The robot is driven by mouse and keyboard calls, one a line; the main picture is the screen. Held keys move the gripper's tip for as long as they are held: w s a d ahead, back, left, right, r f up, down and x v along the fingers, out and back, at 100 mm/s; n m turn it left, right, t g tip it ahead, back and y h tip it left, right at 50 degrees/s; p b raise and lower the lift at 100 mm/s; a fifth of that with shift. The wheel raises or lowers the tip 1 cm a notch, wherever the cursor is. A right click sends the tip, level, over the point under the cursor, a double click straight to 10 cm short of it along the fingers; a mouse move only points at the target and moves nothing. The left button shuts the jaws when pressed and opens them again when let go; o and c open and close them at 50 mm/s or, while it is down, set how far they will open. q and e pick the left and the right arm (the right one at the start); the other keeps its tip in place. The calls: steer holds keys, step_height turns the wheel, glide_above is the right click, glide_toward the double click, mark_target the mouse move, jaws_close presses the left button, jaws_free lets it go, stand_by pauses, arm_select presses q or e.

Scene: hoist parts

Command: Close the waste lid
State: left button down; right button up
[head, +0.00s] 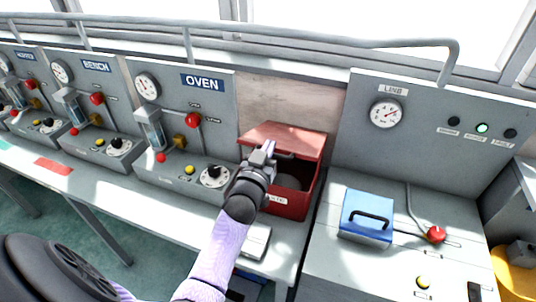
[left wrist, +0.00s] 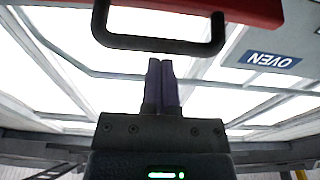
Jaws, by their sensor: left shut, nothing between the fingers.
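The waste bin is a red box (head: 291,208) on the bench, right of the OVEN panel. Its red lid (head: 285,139) is raised at the back, and the dark inside shows below it. My left gripper (head: 268,150) is at the front left of the lid, over the box opening. In the left wrist view the lid's red edge (left wrist: 262,10) and a black handle (left wrist: 158,44) are above the shut, empty fingers (left wrist: 161,64). The fingertips look just below the handle; I cannot tell if they touch it. My right gripper is not in view.
The OVEN panel (head: 203,83) with knobs and a dial stands left of the box. A blue box with a black handle (head: 366,216) and a red knob (head: 436,234) are on the right bench. A rail (head: 290,34) runs along the back.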

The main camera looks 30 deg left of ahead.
arm_select(q)
steer(key=shift+f, duration=0.5)
steer(key=shift+s, duration=0.1)
step_height(320, 180, down, 9)
steer(key=s+t+b, duration=0.2)
steer(key=b, duration=0.9)
steer(key=shift+s+d+f+y, duration=0.2)
steer(key=shift+s+d+y, duration=0.1)
steer(key=shift+s+d, duration=0.1)
